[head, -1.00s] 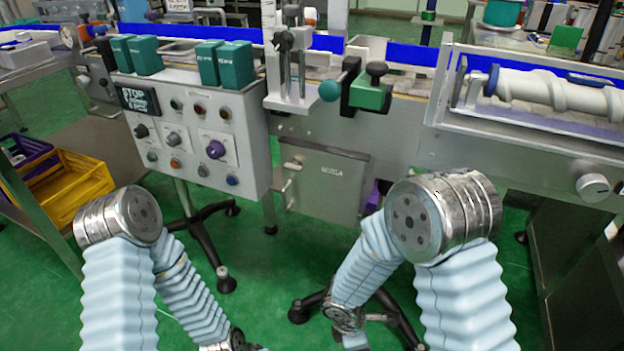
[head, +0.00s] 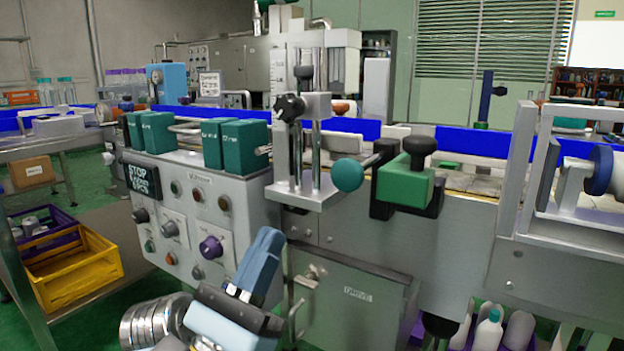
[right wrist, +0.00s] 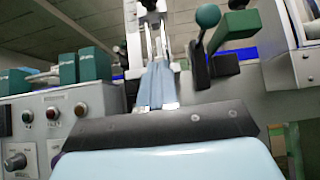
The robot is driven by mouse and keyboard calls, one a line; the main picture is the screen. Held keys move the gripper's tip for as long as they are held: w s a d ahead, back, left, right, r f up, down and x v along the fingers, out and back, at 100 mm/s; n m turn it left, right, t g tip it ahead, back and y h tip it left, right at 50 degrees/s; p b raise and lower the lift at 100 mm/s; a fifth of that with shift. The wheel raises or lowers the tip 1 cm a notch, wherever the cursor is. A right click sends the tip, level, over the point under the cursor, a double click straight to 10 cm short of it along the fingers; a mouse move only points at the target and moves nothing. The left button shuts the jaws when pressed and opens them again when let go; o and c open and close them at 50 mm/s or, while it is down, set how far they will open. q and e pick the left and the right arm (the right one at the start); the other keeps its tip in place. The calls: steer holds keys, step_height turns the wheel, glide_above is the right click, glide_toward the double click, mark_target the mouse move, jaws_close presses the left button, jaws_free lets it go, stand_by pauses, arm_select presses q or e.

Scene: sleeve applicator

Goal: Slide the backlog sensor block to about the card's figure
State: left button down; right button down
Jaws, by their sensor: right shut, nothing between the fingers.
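A green block (head: 405,186) with a black knob on top sits in a black bracket on the front edge of the conveyor; it looks like the sensor block. It also shows in the right wrist view (right wrist: 236,27). A white card (head: 210,84) stands behind the conveyor; its print is too small to read. My right gripper (head: 268,238) is shut and empty, raised in front of the control panel, left of and below the green block and apart from it. It shows in the right wrist view (right wrist: 157,88) pointing up. My left gripper is out of view.
A teal ball lever (head: 348,175) stands just left of the green block. A metal post stand (head: 305,190) with a black knob rises further left. The control panel (head: 200,200) carries knobs and teal boxes. A framed roller unit (head: 520,200) stands at the right.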

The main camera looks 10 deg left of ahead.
mark_target(305, 117)
steer(key=x, duration=0.9)
steer(key=shift+w+d+r, duration=0.1)
step_height(305, 117, up, 4)
steer(key=shift+w+f, duration=0.15)
steer(key=shift+f, duration=0.1)
steer(key=shift+r, duration=0.45)
step_height(305, 117, up, 2)
steer(key=shift+r+p, duration=0.1)
steer(key=shift+p, duration=1.05)
